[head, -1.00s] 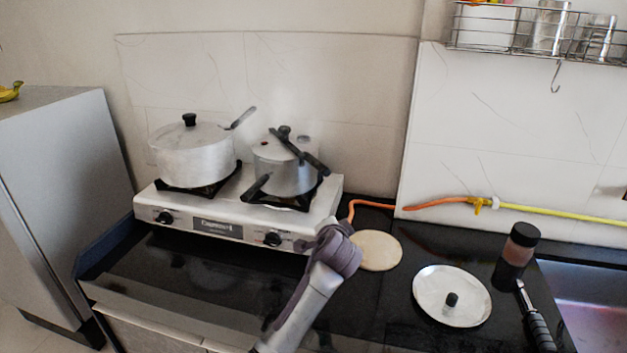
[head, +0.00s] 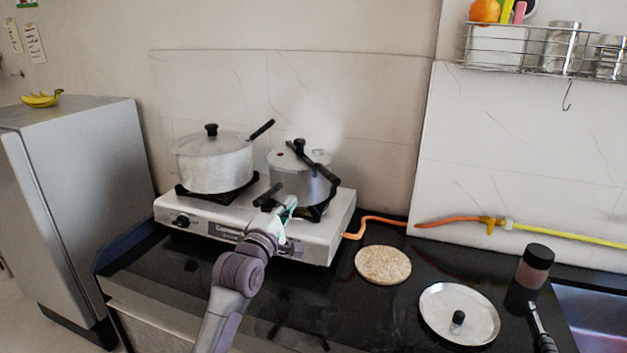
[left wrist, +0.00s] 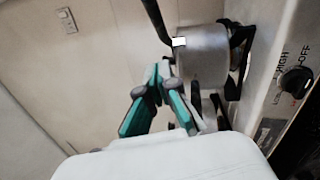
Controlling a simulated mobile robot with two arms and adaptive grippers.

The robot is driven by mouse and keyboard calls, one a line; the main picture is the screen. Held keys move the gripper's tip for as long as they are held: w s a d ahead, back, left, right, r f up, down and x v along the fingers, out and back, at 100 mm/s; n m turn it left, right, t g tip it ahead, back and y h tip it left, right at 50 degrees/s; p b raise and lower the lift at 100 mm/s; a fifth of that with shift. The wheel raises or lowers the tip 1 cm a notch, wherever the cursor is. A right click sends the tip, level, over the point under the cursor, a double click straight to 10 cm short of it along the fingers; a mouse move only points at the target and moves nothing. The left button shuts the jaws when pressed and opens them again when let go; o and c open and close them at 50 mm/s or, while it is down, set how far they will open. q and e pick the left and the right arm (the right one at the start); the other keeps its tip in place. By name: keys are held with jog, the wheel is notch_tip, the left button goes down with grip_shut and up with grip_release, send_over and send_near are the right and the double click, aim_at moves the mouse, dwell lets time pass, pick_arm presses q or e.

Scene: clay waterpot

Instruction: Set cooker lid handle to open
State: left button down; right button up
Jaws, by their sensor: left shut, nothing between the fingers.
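The silver pressure cooker (head: 292,184) stands on the right burner of the stove. Its black lid handle (head: 318,165) runs from the top of the lid down toward the right front. A separate black body handle (head: 268,194) sticks out to the left front, apart from the lid handle. My left gripper (head: 291,200) is in front of the cooker's lower side, shut and empty. In the left wrist view its teal fingers (left wrist: 162,68) meet at the tips beside the cooker (left wrist: 203,60), and a black handle (left wrist: 156,20) passes above them. My right gripper is not in view.
A larger lidded pot (head: 212,165) stands on the left burner of the stove (head: 200,220). A round board (head: 383,265), a loose metal lid (head: 455,322) and a dark-capped jar (head: 535,266) are on the counter to the right. An orange hose (head: 385,219) runs behind the board.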

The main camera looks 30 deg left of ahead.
pick_arm(q)
jog(key=p, duration=0.1)
send_near(323, 174)
jog(key=w+a, duration=0.3)
jog(key=a, duration=0.1)
jog(key=w+d, duration=0.1)
jog(key=w+d+r+p, duration=0.1)
jog(key=shift+w+d+p, duration=0.25)
jog(key=shift+w+p, duration=0.05)
jog(key=shift+w+f, duration=0.1)
jog(key=shift+w, duration=0.05)
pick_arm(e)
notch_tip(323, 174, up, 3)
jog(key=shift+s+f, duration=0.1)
pick_arm(q)
jog(key=shift+w+d, duration=0.1)
jog(key=shift+d, duration=0.05)
jog(key=shift+w+d, duration=0.75)
jog(key=shift+w, duration=0.1)
jog(key=shift+s+a+f, duration=0.1)
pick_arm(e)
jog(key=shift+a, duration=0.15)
